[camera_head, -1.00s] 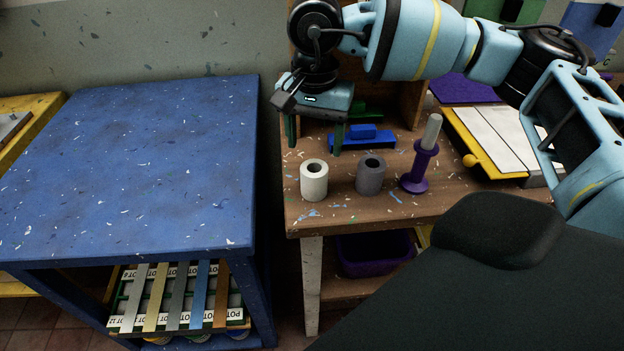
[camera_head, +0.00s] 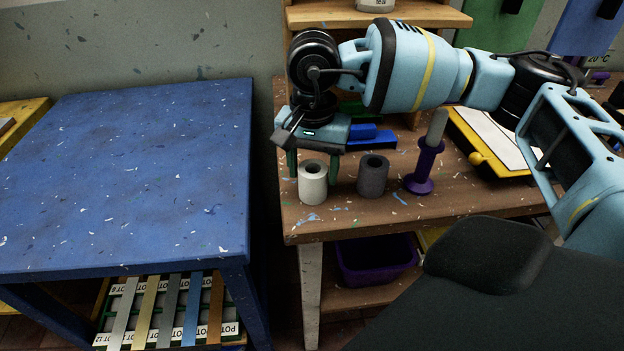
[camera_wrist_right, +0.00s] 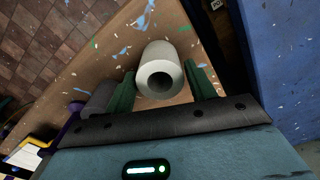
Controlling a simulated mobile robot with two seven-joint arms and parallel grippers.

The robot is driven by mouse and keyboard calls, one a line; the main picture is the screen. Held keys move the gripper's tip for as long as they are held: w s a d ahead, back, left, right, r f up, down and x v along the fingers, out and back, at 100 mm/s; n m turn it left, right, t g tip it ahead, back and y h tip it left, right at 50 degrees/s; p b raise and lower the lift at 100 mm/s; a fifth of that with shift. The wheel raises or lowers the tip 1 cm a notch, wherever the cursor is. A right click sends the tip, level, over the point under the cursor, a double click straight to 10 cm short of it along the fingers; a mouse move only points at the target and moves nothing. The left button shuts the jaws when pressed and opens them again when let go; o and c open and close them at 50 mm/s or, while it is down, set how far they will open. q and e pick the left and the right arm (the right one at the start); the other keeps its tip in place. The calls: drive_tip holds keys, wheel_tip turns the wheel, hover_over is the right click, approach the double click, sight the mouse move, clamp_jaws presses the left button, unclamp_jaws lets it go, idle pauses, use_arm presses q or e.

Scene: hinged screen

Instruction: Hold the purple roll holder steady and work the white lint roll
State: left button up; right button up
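The purple roll holder (camera_head: 421,168) stands upright on the wooden table, with a light grey rod (camera_head: 437,128) rising from its top. The white lint roll (camera_head: 312,182) stands on end near the table's left edge; it also shows in the right wrist view (camera_wrist_right: 161,72). A dark grey roll (camera_head: 372,176) stands between the two. My right gripper (camera_head: 311,165) points down just behind and above the white roll. Its green fingers are spread, one on each side of the roll in the right wrist view (camera_wrist_right: 163,92), apparently not gripping it. My left gripper is not in view.
A blue table (camera_head: 130,170) stands to the left, across a narrow gap. Blue and green blocks (camera_head: 370,138) lie behind the rolls. A yellow-edged tray (camera_head: 490,140) lies at the right, and a purple bin (camera_head: 376,258) sits on the lower shelf.

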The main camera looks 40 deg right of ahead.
drive_tip(key=c, duration=0.5)
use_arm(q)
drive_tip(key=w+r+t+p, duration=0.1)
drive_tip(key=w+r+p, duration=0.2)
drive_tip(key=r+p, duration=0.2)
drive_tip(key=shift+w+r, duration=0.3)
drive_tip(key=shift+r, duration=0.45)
use_arm(e)
wheel_tip(320, 180, up, 9)
drive_tip(key=shift+r, duration=0.1)
